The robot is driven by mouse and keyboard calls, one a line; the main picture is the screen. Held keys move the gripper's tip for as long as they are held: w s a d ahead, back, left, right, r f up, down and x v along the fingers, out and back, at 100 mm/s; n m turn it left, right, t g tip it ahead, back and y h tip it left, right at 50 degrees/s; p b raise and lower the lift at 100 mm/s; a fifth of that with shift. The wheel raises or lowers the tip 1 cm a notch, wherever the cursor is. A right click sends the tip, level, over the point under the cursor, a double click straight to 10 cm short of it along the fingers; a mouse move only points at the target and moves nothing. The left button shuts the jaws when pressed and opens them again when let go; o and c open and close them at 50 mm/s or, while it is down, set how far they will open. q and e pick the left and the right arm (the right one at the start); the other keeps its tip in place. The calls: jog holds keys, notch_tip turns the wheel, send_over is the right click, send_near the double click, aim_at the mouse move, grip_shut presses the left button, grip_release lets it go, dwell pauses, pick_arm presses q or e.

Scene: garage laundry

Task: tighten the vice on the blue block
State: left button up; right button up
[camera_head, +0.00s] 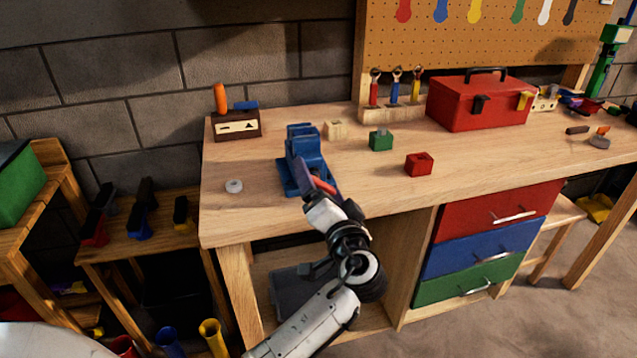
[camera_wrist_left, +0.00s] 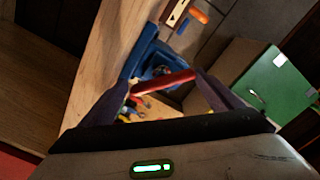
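The blue vice (camera_head: 304,147) stands on the workbench left of its middle, and in the left wrist view (camera_wrist_left: 139,56) it lies beyond the fingers. I cannot tell a separate blue block from the vice's own blue parts. A red bar (camera_wrist_left: 165,83), seemingly the vice handle, spans the space between my left gripper's dark fingertips (camera_wrist_left: 163,80). In the head view my left gripper (camera_head: 319,182) is at the vice's front, with red showing beside a finger. The fingers are spread, but whether they press on the bar is unclear. My right gripper is not in view.
A green block (camera_head: 381,141), red block (camera_head: 418,165) and pale wooden block (camera_head: 335,130) sit right of the vice. A white ring (camera_head: 234,186) lies to its left. A brown box (camera_head: 237,126) and red toolbox (camera_head: 478,103) stand behind. The bench front centre is clear.

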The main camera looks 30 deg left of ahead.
pick_arm(q)
jog(key=shift+o, duration=0.9)
jog(key=shift+s+r, duration=0.1)
jog(key=shift+a, duration=0.1)
